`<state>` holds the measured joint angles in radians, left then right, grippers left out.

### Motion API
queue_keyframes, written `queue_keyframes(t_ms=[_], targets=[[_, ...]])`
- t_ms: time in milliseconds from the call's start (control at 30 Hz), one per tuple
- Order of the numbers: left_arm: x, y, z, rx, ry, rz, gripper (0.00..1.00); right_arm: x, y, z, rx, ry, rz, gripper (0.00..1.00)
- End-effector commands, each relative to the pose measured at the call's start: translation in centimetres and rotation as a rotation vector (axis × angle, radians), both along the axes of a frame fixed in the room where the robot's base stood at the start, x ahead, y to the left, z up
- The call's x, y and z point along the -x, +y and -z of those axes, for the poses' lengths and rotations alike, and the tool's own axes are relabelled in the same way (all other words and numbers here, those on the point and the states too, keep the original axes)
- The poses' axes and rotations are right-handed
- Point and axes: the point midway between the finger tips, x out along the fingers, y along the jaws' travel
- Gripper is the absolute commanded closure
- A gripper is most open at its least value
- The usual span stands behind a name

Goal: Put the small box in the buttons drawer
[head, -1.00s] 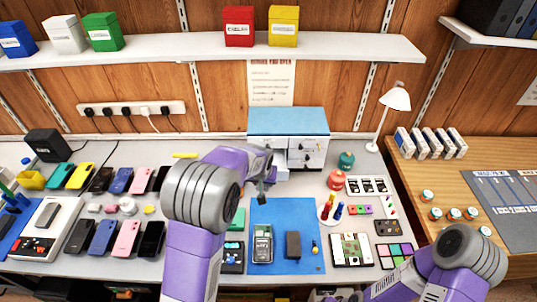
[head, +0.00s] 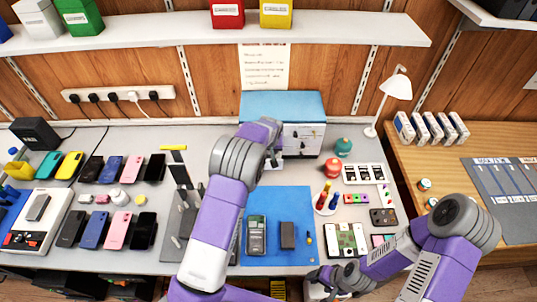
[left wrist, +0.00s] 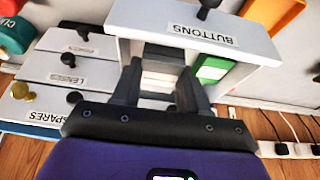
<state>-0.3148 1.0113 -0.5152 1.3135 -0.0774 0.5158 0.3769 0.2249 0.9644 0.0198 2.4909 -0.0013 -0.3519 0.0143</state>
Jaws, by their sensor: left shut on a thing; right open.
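The small box (left wrist: 160,76), pale with a brownish band, is between the fingers of my left gripper (left wrist: 160,82), which is shut on it. The buttons drawer (left wrist: 205,36), white with a BUTTONS label and dark knob, stands pulled out. The fingers and box appear within the drawer's opening; I cannot tell whether the box touches its floor. A green-and-white item (left wrist: 213,68) shows beside the fingers. In the head view my left gripper (head: 274,158) is at the front of the blue-topped cabinet (head: 283,105), mostly hiding the drawer. My right gripper (head: 325,280) is open near the bench's front edge.
Other labelled drawers (left wrist: 65,72) are beside the buttons drawer. A blue mat (head: 270,200) carries a phone and a dark part. Several phones (head: 115,170) fill the bench's left.

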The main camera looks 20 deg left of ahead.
Motion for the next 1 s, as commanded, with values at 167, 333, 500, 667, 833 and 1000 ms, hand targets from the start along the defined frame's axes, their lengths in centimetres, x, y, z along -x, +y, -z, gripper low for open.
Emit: queue_keyframes(t_ms=[167,333,500,667,833,1000], targets=[[0.1,0.0,2.6,0.0,0.003,0.0,0.85,0.0,0.0,0.1,0.0,0.0,0.0,0.31],[0.0,0.0,3.4,0.0,0.0,0.0,0.85,0.0,0.0,0.1,0.0,0.0,0.0,0.31],[0.0,0.0,3.4,0.0,0.0,0.0,0.85,0.0,0.0,0.2,0.0,-0.001,0.0,0.31],[0.0,0.0,3.8,0.0,0.0,0.0,0.52,0.0,0.0,0.5,0.0,0.0,0.0,0.31],[0.0,0.0,3.7,0.0,0.0,0.0,0.46,0.0,0.0,0.5,0.0,0.0,0.0,0.31],[0.0,0.0,3.6,0.0,0.0,0.0,0.46,0.0,0.0,0.4,0.0,0.0,0.0,0.31]])
